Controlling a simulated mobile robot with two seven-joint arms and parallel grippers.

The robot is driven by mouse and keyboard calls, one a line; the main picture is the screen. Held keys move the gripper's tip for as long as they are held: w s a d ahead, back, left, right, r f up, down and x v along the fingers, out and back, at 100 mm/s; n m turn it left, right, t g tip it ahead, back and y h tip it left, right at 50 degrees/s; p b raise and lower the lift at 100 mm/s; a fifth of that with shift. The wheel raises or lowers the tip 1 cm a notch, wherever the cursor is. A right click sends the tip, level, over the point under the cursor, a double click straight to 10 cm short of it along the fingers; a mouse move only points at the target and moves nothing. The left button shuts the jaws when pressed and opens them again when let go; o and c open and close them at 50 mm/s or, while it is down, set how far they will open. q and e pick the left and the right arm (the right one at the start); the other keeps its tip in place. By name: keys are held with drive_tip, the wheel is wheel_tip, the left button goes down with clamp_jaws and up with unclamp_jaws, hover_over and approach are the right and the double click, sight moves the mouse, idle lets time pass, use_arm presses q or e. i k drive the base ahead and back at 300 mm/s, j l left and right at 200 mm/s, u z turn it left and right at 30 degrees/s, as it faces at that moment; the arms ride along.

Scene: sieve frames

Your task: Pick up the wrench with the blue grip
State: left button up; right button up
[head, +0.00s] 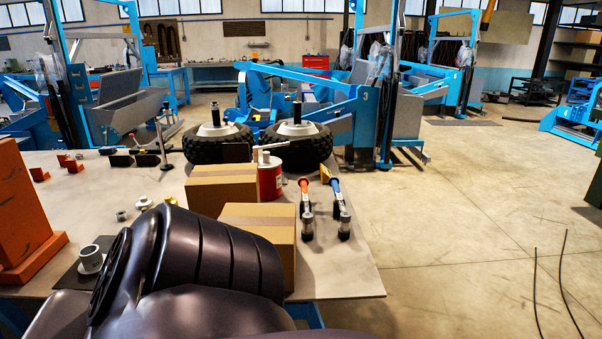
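The wrench with the blue grip (336,189) is on the grey table near its right edge. Its blue part points away from me and its dark metal end with a grey cylindrical piece is nearer. A similar tool with an orange grip (304,187) is just to its left, with a small gap between them. Neither of my grippers is in view. A large dark rounded part, apparently of my own arm, fills the lower left and hides part of the table.
Two cardboard boxes (268,216) (207,189) stand left of the tools. A red and white can (269,178) is behind them. Two black tyres (304,150) (217,149) are at the table's far side. An orange block (20,205) stands at left. The table (345,279) is bare in front of the tools.

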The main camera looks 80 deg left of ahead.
sight(345, 219)
drive_tip(key=i+u, duration=0.1)
drive_tip(key=u, duration=1.3)
drive_tip(key=i+l+u, duration=0.1)
drive_tip(key=u, duration=0.25)
drive_tip(key=i+l+u, duration=0.1)
drive_tip(key=u, duration=0.25)
drive_tip(key=i+l+u, duration=0.1)
drive_tip(key=l+u, duration=0.6)
drive_tip(key=i+l+u, duration=0.1)
drive_tip(key=l+u, duration=0.2)
drive_tip(key=k+l+u, duration=0.1)
drive_tip(key=l+u, duration=0.3)
drive_tip(key=l, duration=1.1)
drive_tip(key=k+l+u, duration=0.1)
drive_tip(key=l, duration=0.5)
drive_tip(key=k+l, duration=0.15)
drive_tip(key=l, duration=0.4)
drive_tip(key=k+l, duration=0.1)
drive_tip(key=l, duration=0.5)
drive_tip(key=i+u, duration=0.45)
drive_tip(key=i, duration=0.3)
drive_tip(key=l, duration=0.05)
